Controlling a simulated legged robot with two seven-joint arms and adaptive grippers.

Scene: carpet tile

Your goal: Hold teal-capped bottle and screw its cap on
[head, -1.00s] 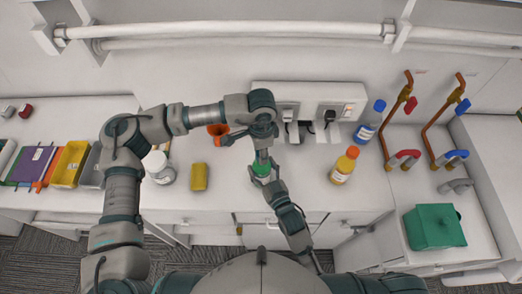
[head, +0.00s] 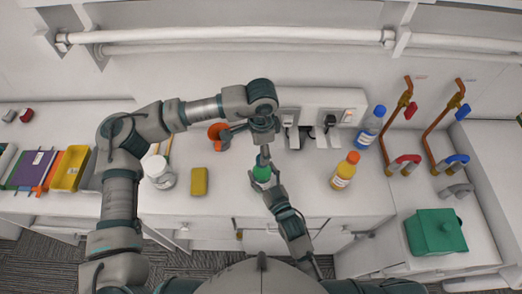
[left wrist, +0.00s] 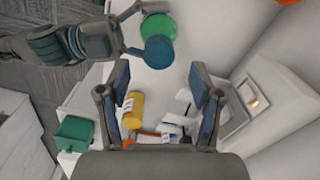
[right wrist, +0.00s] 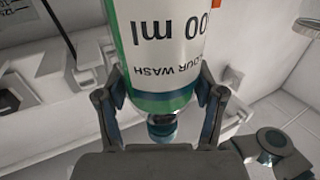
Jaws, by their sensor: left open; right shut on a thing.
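The teal-capped bottle (head: 261,176) is green with a white label and stands over the counter's front part in the head view. My right gripper (right wrist: 160,95) is shut around it. In the right wrist view its label reads upside down, with green plastic below it. In the left wrist view the teal cap (left wrist: 158,52) overlaps the green bottle body (left wrist: 160,26); I cannot tell how far it is screwed on. My left gripper (left wrist: 158,80) is open, with the cap beyond its fingertips and apart from them. In the head view it is just above the bottle, partly hidden by its wrist.
A yellow bottle with an orange cap (head: 345,171) and a blue-capped bottle (head: 370,127) stand to the right. A yellow sponge-like block (head: 199,181), a white jar (head: 158,172) and an orange object (head: 217,131) are to the left. Pipes and taps (head: 400,110) rise at right.

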